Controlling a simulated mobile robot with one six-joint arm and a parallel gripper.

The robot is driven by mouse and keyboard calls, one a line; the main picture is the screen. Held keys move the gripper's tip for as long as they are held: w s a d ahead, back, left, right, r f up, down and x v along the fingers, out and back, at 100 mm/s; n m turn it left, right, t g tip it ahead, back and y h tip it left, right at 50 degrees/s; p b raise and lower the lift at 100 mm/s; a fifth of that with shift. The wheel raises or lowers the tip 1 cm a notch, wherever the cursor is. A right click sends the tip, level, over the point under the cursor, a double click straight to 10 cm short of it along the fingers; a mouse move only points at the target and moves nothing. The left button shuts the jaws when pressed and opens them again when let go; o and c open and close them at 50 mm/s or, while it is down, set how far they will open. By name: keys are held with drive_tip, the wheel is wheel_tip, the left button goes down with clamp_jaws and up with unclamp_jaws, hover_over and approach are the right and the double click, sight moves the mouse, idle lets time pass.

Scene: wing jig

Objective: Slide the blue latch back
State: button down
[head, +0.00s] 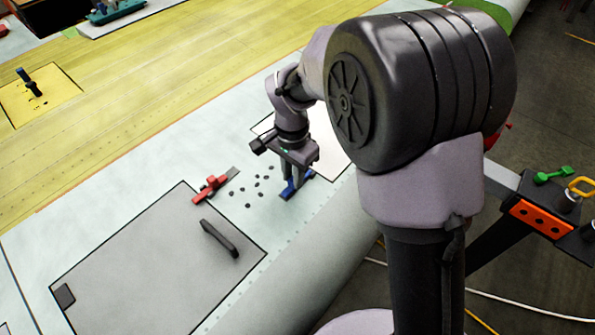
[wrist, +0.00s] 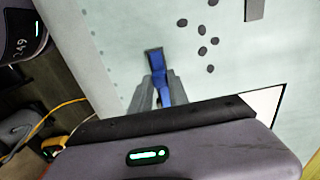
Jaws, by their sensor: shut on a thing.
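The blue latch (head: 291,190) lies on the pale wing skin near its right edge in the head view. My gripper (head: 293,184) points down at it and is shut on it, with a finger on each side. The lower part of the latch is hidden behind the gripper body.
A red latch (head: 211,188) and several dark holes (head: 258,183) lie left of the blue latch. A grey panel (head: 150,265) with a black handle (head: 220,238) is at the lower left. A white patch (head: 330,158) lies behind the gripper. A tool rack (head: 541,220) stands at the right.

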sight(292, 180)
drive_tip(key=c, duration=1.3)
unclamp_jaws()
drive_tip(key=shift+s+a, duration=0.2)
drive_tip(key=shift+o, duration=0.2)
drive_tip(key=shift+d, duration=0.1)
drive_tip(key=shift+w+r, duration=0.1)
wheel_tip(292, 180, up, 17)
drive_tip(key=p, duration=0.4)
drive_tip(key=shift+r, duration=0.15)
drive_tip(key=s+d+f+n+t+b, duration=0.1)
drive_tip(key=s+d+f+t+b, duration=0.1)
drive_tip(key=s+d+f+b, duration=0.2)
drive_tip(key=s+d+f+n+t+y+b, duration=0.1)
drive_tip(key=s+d+f+t+b, duration=0.1)
drive_tip(key=s+d+f+b, duration=0.2)
drive_tip(key=s+d+f+n+t+y+b, duration=0.1)
drive_tip(key=s+d+f+b, duration=0.3)
drive_tip(key=s+b, duration=0.4)
drive_tip(key=s+d, duration=0.1)
drive_tip(key=s, duration=0.3)
drive_tip(key=shift+f+t+b, duration=0.35)
drive_tip(key=shift+t, duration=0.05)
